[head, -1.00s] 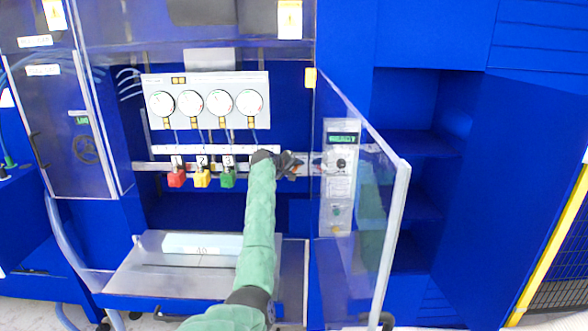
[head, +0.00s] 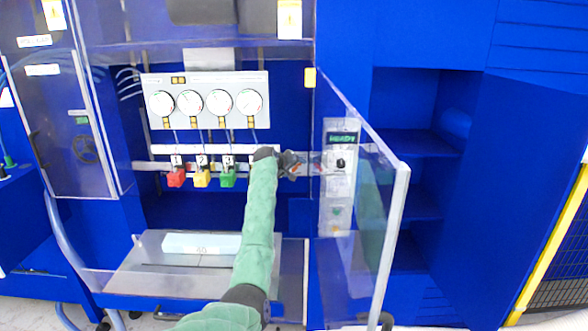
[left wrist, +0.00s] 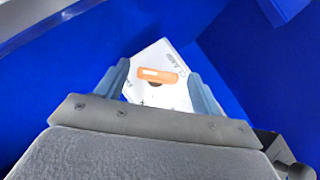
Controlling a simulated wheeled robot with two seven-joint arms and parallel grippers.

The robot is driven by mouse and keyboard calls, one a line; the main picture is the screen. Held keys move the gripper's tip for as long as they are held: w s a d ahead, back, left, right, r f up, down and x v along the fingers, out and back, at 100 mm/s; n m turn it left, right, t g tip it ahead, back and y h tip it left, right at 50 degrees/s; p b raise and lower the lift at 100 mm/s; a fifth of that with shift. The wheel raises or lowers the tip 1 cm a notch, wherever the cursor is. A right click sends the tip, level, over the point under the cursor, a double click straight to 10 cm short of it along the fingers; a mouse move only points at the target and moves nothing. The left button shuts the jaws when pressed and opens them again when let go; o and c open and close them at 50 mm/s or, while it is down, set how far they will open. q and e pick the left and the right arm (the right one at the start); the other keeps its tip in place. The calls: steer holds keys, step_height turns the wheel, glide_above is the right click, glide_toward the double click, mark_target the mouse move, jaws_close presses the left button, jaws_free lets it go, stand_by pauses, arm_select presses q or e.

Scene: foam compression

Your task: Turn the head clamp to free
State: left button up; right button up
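The head clamp shows in the left wrist view as an orange handle (left wrist: 158,75) on a white plate (left wrist: 180,97) with dark lettering, partly cut off by my gripper. A dark round spot lies just below the handle. My left gripper (left wrist: 162,88) is open, with one finger on each side of the handle. I cannot tell whether the fingers touch it. In the head view my left gripper (head: 290,163) is at the right end of the grey rail, and the clamp is mostly hidden there. My right gripper is not in view.
A clear door (head: 370,200) stands open right of my left arm, with a control panel (head: 338,190) behind it. Left of my gripper are red (head: 176,178), yellow (head: 202,179) and green (head: 228,178) blocks under several gauges (head: 205,103). A clear-fronted tray (head: 130,278) is below.

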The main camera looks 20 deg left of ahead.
arm_select(q)
steer(key=shift+s+a+r+b, duration=0.2)
steer(key=shift+s+b, duration=0.2)
steer(key=shift+s, duration=0.05)
steer(key=b+v, duration=0.2)
steer(key=v, duration=0.4)
steer(key=shift+s+r+b, duration=0.25)
steer(key=shift+s+b, duration=0.05)
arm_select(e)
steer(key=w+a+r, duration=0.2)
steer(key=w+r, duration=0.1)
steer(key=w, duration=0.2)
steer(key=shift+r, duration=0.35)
